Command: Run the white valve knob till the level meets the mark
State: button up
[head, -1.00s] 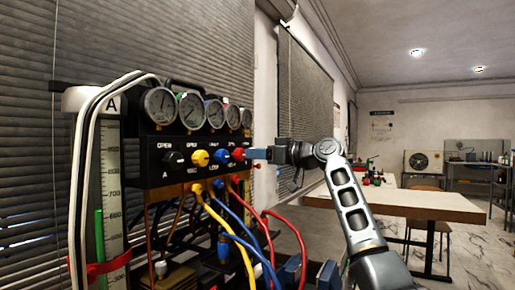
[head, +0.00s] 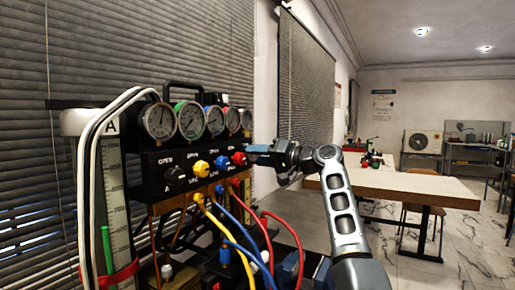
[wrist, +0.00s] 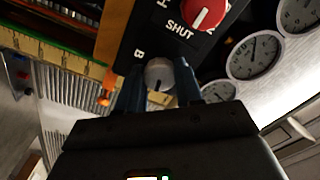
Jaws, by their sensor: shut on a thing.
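In the head view my gripper (head: 257,152) is at the right end of the black panel (head: 150,168), and the white knob is hidden there. A scale with yellow edges (wrist: 60,55) and an orange pointer (wrist: 104,99) shows in the wrist view; I cannot make out a level on it.
Black, yellow, blue and red knobs (head: 239,158) line the panel below several round gauges (head: 160,120). Tube A (head: 115,205) with a green column (head: 107,248) stands at left. Coloured hoses (head: 262,235) hang below.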

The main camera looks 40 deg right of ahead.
jog(key=shift+d+r+m+p, duration=0.1)
jog(key=shift+m+p, duration=0.65)
jog(key=shift+m, duration=0.35)
jog(key=o, duration=1)
jog(key=shift+o, duration=0.2)
jog(key=shift+s, duration=0.1)
jog(key=b+v, duration=0.1)
jog(key=v, duration=0.6)
jog(key=shift+s+b, duration=0.25)
jog(key=shift+b, duration=0.1)
jog(key=shift+d, duration=0.1)
